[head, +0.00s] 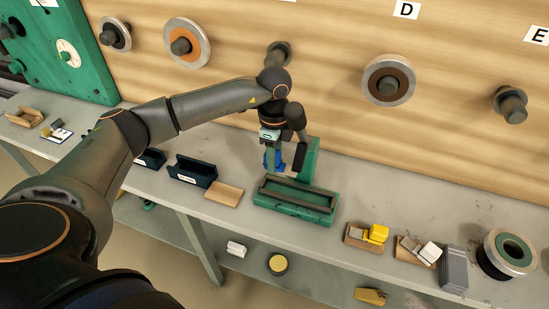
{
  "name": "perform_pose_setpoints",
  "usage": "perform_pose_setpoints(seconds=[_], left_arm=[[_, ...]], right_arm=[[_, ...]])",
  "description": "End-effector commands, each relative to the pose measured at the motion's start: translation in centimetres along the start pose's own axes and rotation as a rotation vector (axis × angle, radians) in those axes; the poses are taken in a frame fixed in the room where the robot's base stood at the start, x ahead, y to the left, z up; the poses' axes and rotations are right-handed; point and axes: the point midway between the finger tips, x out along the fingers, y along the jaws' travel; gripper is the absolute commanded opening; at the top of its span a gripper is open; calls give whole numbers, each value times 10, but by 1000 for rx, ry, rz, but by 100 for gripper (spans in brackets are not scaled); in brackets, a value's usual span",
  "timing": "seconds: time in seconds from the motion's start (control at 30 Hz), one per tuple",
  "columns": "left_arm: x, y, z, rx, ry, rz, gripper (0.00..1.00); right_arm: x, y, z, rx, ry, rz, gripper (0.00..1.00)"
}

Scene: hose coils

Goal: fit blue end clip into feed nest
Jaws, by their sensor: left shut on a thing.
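My left gripper (272,150) reaches in from the left and points down over the bench, in front of the wooden panel. It is shut on a small blue piece, the blue end clip (279,160), partly hidden by the fingers. Just in front of it and to its right is a green fixture (298,207) with a long dark recess and a green upright at its back, which appears to be the feed nest. The clip shows behind the recess's left part; I cannot tell whether it touches the fixture. My right gripper is out of view.
Dark bins (192,172) and a wooden block (223,194) lie left of the fixture. Yellow (374,233) and white (428,252) pieces on wooden trays, a grey block (453,270) and a coil (510,252) stand to the right. Pegs and reels (389,81) project from the panel.

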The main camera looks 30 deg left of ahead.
Motion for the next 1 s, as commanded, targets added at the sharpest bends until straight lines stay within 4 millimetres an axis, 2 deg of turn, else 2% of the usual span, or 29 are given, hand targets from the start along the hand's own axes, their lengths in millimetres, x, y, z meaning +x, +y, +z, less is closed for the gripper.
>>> perform_pose_setpoints(seconds=[0.1,0.27,1.0], left_arm=[[-1,0,0,0,1,0,0],[8,0,0,0,0,0,0],[59,0,0,0,0,0,0]], right_arm=[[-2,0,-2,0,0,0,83],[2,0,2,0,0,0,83],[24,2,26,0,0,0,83]])
